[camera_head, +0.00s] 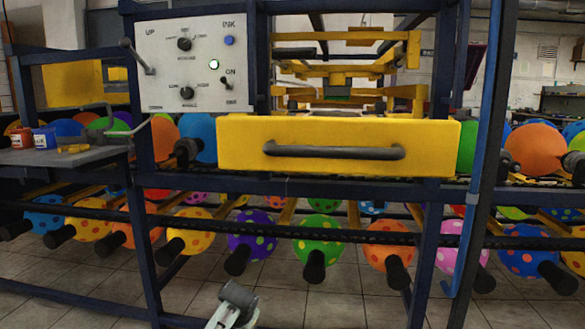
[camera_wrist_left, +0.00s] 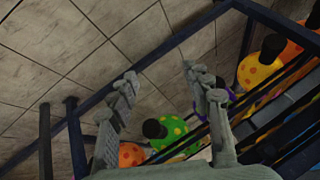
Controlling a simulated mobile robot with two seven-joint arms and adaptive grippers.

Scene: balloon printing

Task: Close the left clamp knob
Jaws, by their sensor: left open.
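A black knob-like part (camera_head: 187,151) shows just left of the yellow drawer front, and a similar one (camera_head: 508,160) shows right of the drawer. I cannot tell for sure that either is a clamp knob. My left gripper (camera_head: 233,296) is low at the bottom edge of the head view, below the drawer and apart from the machine. In the left wrist view its two fingers (camera_wrist_left: 162,88) are spread with nothing between them. The yellow drawer front (camera_head: 235,143) with its dark handle (camera_head: 333,150) looks shut. My right gripper is not in view.
A white control panel (camera_head: 160,70) with knobs and a lever is at the upper left. Dark blue frame bars (camera_head: 345,187) cross in front of rows of spotted balloons (camera_head: 318,233). A side table (camera_head: 60,155) holds small ink containers at left. Tiled floor is clear below.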

